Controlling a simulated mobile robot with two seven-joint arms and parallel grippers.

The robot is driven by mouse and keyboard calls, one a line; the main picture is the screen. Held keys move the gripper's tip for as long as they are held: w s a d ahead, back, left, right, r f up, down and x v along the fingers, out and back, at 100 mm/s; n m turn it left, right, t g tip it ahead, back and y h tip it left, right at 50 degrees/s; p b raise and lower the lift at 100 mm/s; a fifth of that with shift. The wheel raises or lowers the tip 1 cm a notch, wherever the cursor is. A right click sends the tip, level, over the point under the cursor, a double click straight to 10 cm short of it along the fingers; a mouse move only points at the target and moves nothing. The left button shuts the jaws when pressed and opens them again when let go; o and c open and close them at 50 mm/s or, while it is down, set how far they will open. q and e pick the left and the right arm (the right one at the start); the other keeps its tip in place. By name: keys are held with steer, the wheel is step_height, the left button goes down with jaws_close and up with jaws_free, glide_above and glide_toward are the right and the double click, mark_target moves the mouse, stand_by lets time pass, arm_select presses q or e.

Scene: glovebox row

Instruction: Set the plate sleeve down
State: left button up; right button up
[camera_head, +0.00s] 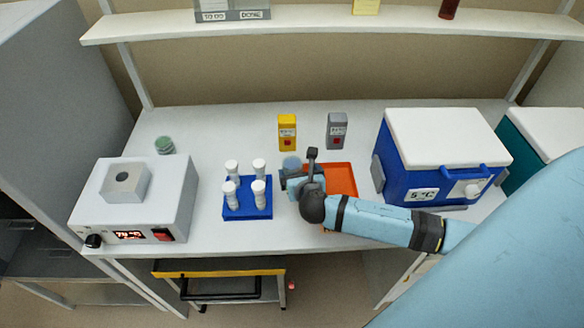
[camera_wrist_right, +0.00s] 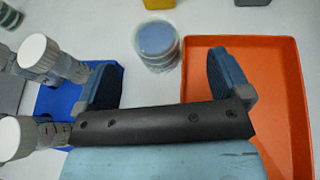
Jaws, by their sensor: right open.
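The plate sleeve (camera_wrist_right: 157,40), a short clear stack of round plates with a blue-grey top, stands upright on the white bench. It is between the blue rack and the orange tray (camera_wrist_right: 296,90). In the head view the sleeve (camera_head: 291,162) shows just behind my right gripper (camera_head: 297,174), which partly hides it. In the wrist view my right gripper (camera_wrist_right: 165,80) is open, with its fingers apart and nothing between them. The sleeve is beyond the fingertips, apart from both fingers. My left gripper is not in view.
A blue rack (camera_head: 246,211) with several white-capped tubes stands left of the gripper. A yellow box (camera_head: 287,132) and a grey box (camera_head: 337,131) stand behind. A heater (camera_head: 140,197), a green-topped stack (camera_head: 164,145) and a blue cooler (camera_head: 440,160) flank the bench.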

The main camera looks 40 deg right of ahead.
mark_target(293, 165)
steer(key=x, duration=0.4)
steer(key=p+x, duration=0.1)
steer(key=x, duration=0.1)
steer(key=shift+a, duration=0.35)
steer(key=c, duration=1.1)
steer(key=shift+r, duration=0.15)
steer(key=shift+c, duration=0.2)
